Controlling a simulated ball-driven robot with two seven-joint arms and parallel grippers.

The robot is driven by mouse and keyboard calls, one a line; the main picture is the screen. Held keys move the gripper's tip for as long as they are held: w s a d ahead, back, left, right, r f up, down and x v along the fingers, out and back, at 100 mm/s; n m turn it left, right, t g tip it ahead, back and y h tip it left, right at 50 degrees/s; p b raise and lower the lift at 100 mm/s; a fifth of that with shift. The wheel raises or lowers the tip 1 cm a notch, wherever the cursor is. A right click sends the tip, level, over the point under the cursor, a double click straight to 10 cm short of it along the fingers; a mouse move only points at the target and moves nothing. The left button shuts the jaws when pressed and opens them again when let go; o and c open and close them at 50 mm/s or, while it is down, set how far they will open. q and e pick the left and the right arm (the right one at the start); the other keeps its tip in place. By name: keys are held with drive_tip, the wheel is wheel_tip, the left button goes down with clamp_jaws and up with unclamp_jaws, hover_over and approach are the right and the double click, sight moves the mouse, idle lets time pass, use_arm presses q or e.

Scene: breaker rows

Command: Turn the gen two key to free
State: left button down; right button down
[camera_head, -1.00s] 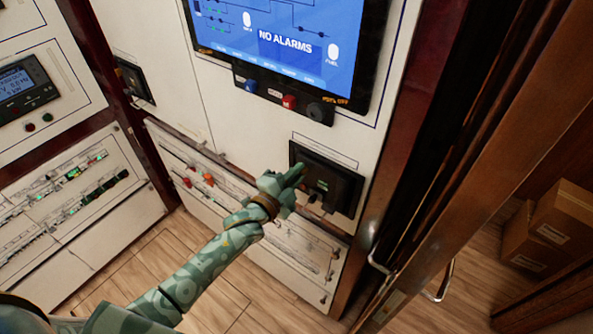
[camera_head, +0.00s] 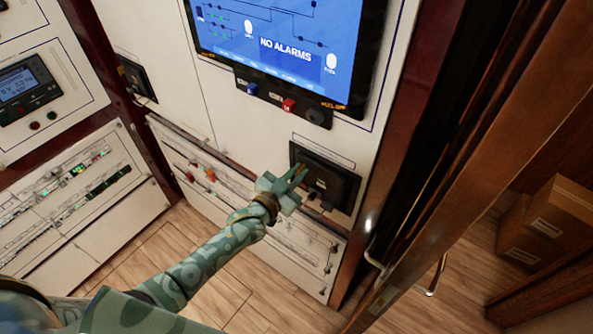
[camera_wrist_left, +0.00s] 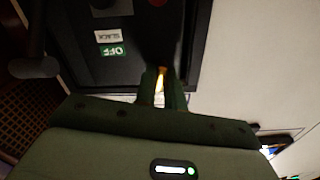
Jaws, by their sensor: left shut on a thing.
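My left gripper (camera_head: 301,173) reaches in from the left to the upper left part of a black panel box (camera_head: 340,185) on the white wall. In the left wrist view the two fingers of my left gripper (camera_wrist_left: 162,88) are close together against the box (camera_wrist_left: 150,65), with a narrow yellow-orange thing (camera_wrist_left: 160,87) between them. I cannot tell whether this thing is the gen two key. The box shows a green OFF label (camera_wrist_left: 112,50) and a white label (camera_wrist_left: 108,35). My fingers hide part of the box. My right gripper is not in view.
A blue screen (camera_head: 285,45) reading NO ALARMS is above the box, with blue and red buttons below it. Breaker rows (camera_head: 85,180) are at the left. A door frame with a handle (camera_head: 375,255) stands at the right, with cardboard boxes (camera_head: 550,222) beyond.

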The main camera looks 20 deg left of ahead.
use_arm(q)
drive_tip(key=shift+n, duration=1.3)
drive_tip(key=shift+n+p, duration=0.3)
drive_tip(key=c, duration=1.5)
unclamp_jaws()
drive_tip(key=v, duration=1.6)
drive_tip(key=shift+s, duration=0.2)
drive_tip(key=shift+f, duration=0.1)
